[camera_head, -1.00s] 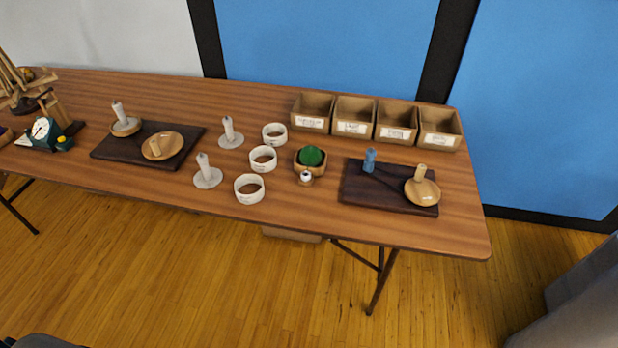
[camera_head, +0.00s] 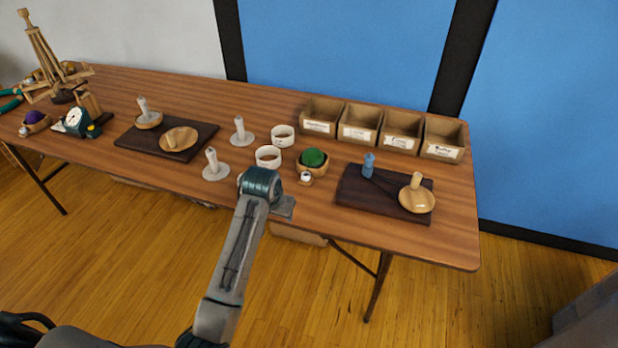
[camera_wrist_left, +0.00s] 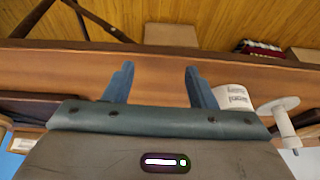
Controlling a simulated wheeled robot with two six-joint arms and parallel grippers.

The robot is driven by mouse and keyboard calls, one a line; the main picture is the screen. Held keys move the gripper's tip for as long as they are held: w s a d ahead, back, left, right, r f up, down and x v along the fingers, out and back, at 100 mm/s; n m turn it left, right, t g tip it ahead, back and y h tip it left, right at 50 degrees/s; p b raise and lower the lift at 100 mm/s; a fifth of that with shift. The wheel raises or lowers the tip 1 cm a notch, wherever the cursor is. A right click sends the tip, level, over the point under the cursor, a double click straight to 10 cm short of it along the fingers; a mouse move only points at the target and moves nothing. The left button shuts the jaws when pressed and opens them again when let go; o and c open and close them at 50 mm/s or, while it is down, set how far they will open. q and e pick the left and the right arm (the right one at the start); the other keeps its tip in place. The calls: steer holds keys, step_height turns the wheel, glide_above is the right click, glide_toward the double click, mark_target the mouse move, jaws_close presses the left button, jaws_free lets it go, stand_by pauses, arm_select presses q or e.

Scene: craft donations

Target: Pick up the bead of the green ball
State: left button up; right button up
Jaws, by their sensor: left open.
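The green ball (camera_head: 313,157) sits in a wooden bowl (camera_head: 312,169) right of the table's middle. A small pale bead (camera_head: 305,176) with a dark top sits on a small wooden piece at the bowl's front. My left arm reaches up from below in the head view, its wrist near the table's front edge; its fingers are not clear there. In the left wrist view my left gripper (camera_wrist_left: 159,67) is open with nothing between its fingers. Neither ball nor bead shows in that view. My right gripper is not in view.
White rings (camera_head: 268,156) and upright spindles (camera_head: 214,165) stand left of the bowl. A dark board (camera_head: 350,196) with a blue peg (camera_head: 368,164) lies to its right. Labelled bins (camera_head: 360,122) stand behind. A purple ball (camera_head: 34,117) is at far left.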

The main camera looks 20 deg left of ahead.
arm_select(q)
steer(key=w, duration=0.1)
steer(key=w+r, duration=0.1)
steer(key=w, duration=0.1)
steer(key=w+r, duration=0.1)
steer(key=w, duration=0.1)
steer(key=shift+w+d+r, duration=0.1)
steer(key=shift+d+r, duration=0.05)
glide_toward(306, 175)
step_height(306, 175, up, 2)
steer(key=s, duration=0.2)
steer(key=shift+h, duration=0.3)
steer(key=x, duration=0.3)
steer(key=p+x, duration=0.1)
steer(key=x, duration=0.3)
steer(key=w+x, duration=0.1)
steer(key=x, duration=0.2)
steer(key=shift+w+a, duration=0.15)
steer(key=shift+a, duration=0.15)
steer(key=c, duration=1)
